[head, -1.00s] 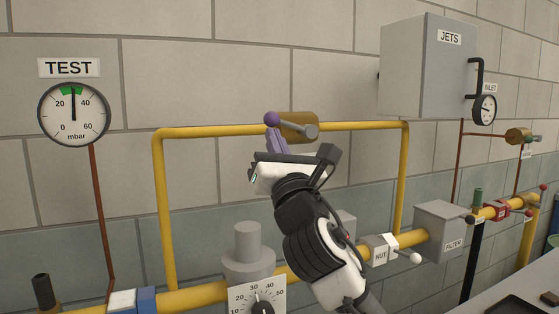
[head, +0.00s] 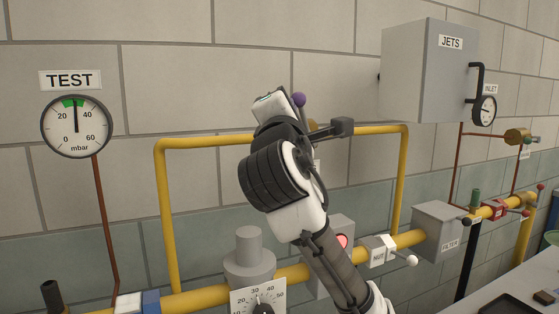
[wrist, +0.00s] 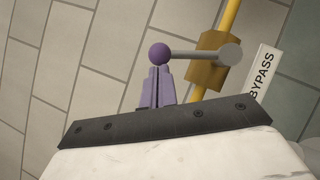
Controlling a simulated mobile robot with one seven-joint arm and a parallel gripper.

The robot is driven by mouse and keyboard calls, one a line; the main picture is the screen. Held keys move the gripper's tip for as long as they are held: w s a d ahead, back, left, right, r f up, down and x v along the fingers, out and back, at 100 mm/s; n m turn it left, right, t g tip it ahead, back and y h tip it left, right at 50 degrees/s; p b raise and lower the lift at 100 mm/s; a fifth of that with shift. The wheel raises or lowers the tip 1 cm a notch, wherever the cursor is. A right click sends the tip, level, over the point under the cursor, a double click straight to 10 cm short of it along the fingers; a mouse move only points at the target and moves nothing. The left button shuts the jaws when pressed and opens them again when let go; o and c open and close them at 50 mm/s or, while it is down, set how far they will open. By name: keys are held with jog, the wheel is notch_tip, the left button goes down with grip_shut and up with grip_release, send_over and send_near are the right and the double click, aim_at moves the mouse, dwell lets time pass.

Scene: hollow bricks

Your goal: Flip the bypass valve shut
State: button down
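The bypass valve has a brass body (wrist: 206,72) on the yellow pipe, beside a BYPASS label (wrist: 262,75). Its grey lever (wrist: 195,53) ends in a purple ball knob (wrist: 160,54). In the wrist view the lever lies roughly crosswise to the pipe. In the head view the knob (head: 299,99) stands above the valve, slightly to its left; my arm hides most of the valve. My gripper's purple fingers (wrist: 158,70) are together, with their tips at the knob, seemingly touching it.
The TEST gauge (head: 76,127) hangs at the left, its needle in the green near 30. The grey JETS box (head: 428,72) juts from the wall at the right. Below run the main yellow pipe (head: 190,302), a regulator (head: 249,260) and the FILTER box (head: 436,230).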

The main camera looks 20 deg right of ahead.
aim_at(302, 97)
jog(key=shift+d+r, duration=0.4)
jog(key=shift+d, duration=0.2)
jog(key=shift+d+r, duration=0.35)
jog(key=shift+d, duration=0.25)
jog(key=shift+r, duration=0.1)
